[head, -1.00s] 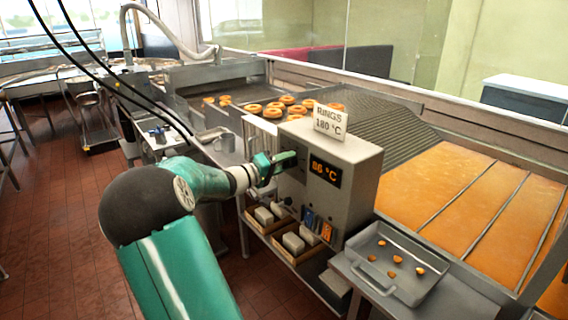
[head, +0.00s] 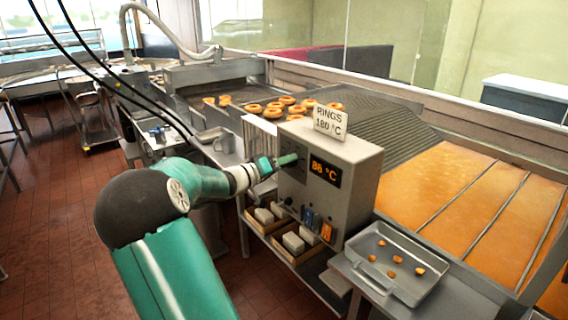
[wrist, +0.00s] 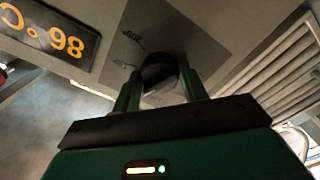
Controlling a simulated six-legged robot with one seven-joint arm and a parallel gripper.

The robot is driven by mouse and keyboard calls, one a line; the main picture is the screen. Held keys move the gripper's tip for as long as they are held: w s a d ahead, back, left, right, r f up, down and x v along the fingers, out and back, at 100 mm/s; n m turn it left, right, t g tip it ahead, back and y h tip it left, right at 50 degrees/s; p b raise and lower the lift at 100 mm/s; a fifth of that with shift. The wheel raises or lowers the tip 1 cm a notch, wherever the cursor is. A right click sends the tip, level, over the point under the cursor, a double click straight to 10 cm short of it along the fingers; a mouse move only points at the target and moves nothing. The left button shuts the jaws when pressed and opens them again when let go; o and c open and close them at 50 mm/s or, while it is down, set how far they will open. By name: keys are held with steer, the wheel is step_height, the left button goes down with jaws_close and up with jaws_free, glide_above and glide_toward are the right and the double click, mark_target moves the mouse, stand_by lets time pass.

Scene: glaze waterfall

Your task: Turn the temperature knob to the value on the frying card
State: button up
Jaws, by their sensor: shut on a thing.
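The temperature knob (wrist: 158,70) is a dark round knob on the grey control box (head: 345,205). In the wrist view it sits between the two green fingers of my gripper (wrist: 160,82), which are shut on it. In the head view my gripper (head: 282,162) reaches the box front from the left and hides the knob. The frying card (head: 330,122) stands on top of the box and reads "RINGS 180 °C". The orange display (head: 325,171) reads about 86 °C; it appears upside down in the wrist view (wrist: 45,30).
Fried rings (head: 272,112) lie in the fryer behind the box. A metal tray (head: 410,290) with several small pieces stands at right. Vent slats (wrist: 275,70) are beside the knob plate.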

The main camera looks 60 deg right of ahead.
steer(key=o, duration=1)
steer(key=shift+c, duration=0.2)
steer(key=v, duration=1.4)
